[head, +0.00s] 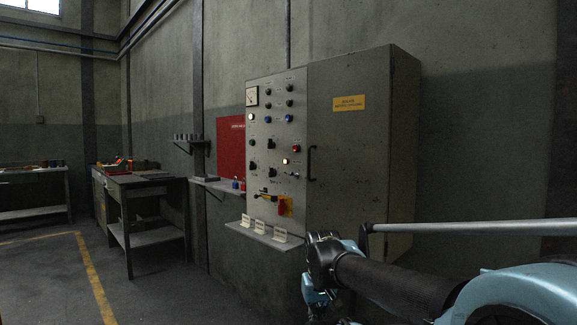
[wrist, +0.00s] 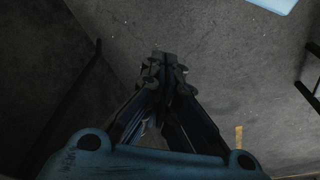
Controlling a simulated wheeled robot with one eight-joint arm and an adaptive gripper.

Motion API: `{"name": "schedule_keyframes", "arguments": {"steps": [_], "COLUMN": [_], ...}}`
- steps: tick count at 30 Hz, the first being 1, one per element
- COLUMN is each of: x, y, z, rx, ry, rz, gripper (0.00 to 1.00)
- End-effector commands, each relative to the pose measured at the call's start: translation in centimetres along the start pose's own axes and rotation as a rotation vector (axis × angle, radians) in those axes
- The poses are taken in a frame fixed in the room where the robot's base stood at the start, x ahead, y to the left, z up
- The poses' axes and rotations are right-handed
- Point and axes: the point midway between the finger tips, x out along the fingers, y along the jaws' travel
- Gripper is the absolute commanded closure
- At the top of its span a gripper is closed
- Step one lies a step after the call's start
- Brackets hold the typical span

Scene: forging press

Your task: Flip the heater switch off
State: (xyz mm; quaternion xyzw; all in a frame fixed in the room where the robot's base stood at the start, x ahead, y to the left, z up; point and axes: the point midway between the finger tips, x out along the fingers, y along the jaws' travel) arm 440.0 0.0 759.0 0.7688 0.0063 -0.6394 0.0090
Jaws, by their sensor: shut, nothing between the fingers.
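A grey control panel (head: 275,135) with a dial gauge, knobs, lamps and small switches is on the wall cabinet in the middle of the head view. Which of its switches is the heater switch cannot be read at this size. A red and yellow switch (head: 284,207) sits at the lower right of the panel, and a horizontal lever (head: 266,197) is beside it. My gripper shows in the wrist view (wrist: 165,75), with its fingers together and empty, over the floor. In the head view my arm is at the lower right, in front of and below the cabinet, apart from the panel.
A shelf (head: 262,239) with several small label cards juts out below the panel. The cabinet door (head: 350,150) with a yellow sign and black handle (head: 310,163) is to the right. A workbench (head: 140,187) stands to the left. The floor (head: 170,290) in front is clear.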

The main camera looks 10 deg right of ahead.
Motion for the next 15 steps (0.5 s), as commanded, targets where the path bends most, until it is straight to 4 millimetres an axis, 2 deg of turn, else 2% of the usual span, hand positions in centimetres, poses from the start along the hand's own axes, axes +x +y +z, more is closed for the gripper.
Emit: {"name": "schedule_keyframes", "arguments": {"steps": [8,11,15], "x": [0.0,-1.1,-3.6], "y": [0.0,0.1,0.8], "z": [0.0,0.4,-2.1], "rx": [0.000,0.007,0.054], "ry": [0.000,0.011,0.011], "rz": [0.000,0.007,0.050], "gripper": [1.00,1.00,1.00]}}
